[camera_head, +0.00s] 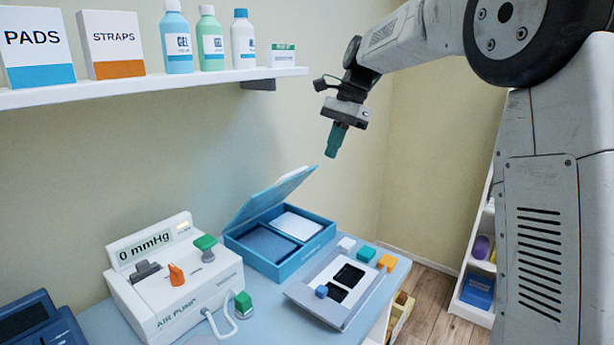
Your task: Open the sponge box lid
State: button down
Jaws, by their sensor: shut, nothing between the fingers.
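The sponge box (283,268) is a blue box on the light blue table, at the middle of the head view. Its lid (262,198) is raised and tilted up at the back left, so the inside shows. Inside are a darker blue compartment (262,243) and a white piece (297,225). My gripper (331,153), with teal fingers, is shut and empty. It points down in the air above and to the right of the box and appears apart from the lid.
An air pump (179,285) with a "0 mmHg" display stands left of the box. A grey-edged tray (303,294) and small coloured blocks (387,263) lie to its right. A wall shelf (150,87) above holds boxes and bottles. A white rack (478,268) stands at the right.

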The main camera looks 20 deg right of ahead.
jog(key=s+d+f+m+t+y, duration=0.2)
jog(key=s+f+m+t+y, duration=0.45)
jog(key=m+t, duration=0.75)
jog(key=w+a+f+m+g+h, duration=0.1)
jog(key=w+a+f+h, duration=0.1)
jog(key=w+a, duration=0.5)
jog(key=w, duration=0.2)
jog(key=shift+w+a, duration=0.2)
jog(key=shift+w, duration=0.15)
jog(key=shift+w, duration=0.1)
